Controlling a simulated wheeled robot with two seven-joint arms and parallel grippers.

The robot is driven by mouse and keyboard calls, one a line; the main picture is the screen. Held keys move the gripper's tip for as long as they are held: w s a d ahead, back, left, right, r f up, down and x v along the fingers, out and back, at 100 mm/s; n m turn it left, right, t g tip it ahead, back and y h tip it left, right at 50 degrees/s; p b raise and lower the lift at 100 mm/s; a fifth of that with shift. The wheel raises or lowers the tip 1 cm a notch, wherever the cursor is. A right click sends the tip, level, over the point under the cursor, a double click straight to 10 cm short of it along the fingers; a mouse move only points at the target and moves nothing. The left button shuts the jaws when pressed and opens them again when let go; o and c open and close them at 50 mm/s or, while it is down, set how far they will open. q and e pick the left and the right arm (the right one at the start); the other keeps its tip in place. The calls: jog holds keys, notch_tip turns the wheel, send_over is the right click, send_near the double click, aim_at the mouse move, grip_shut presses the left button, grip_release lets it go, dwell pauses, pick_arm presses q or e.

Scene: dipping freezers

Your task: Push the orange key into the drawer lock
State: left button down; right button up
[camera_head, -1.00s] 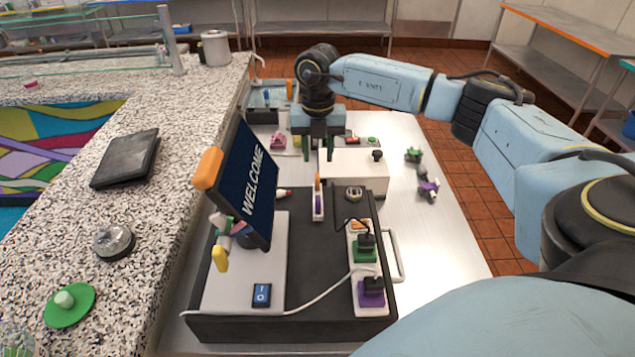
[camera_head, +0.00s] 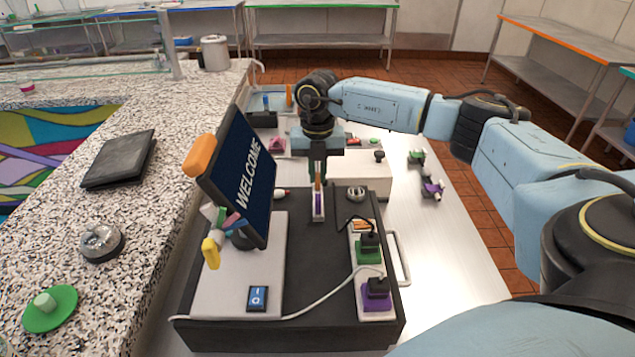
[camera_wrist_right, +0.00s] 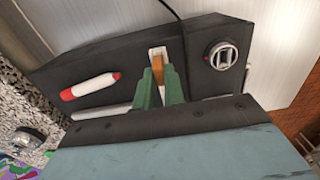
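The orange key (camera_head: 317,184) stands upright in a narrow white holder (camera_head: 318,210) on the dark drawer unit (camera_head: 300,262). My right gripper (camera_head: 318,174) points down over it, its green fingers drawn in at either side of the key. In the right wrist view the fingers (camera_wrist_right: 163,84) close on the orange key (camera_wrist_right: 158,62), which shows between their tips. The round silver lock (camera_head: 356,193) with a slotted face sits just right of the holder and also shows in the wrist view (camera_wrist_right: 223,55). My left gripper is out of view.
A WELCOME screen (camera_head: 243,178) stands left of the holder. A red-and-white marker-like piece (camera_wrist_right: 90,87) lies near it. A power strip (camera_head: 369,270) with plugs and a cable is at right front. A white box (camera_head: 362,172) stands behind the unit.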

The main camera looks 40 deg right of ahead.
aim_at(318, 175)
grip_shut()
jog(key=shift+r, duration=0.1)
notch_tip(318, 175, up, 7)
jog(key=p, duration=0.5)
jog(key=shift+p, duration=0.3)
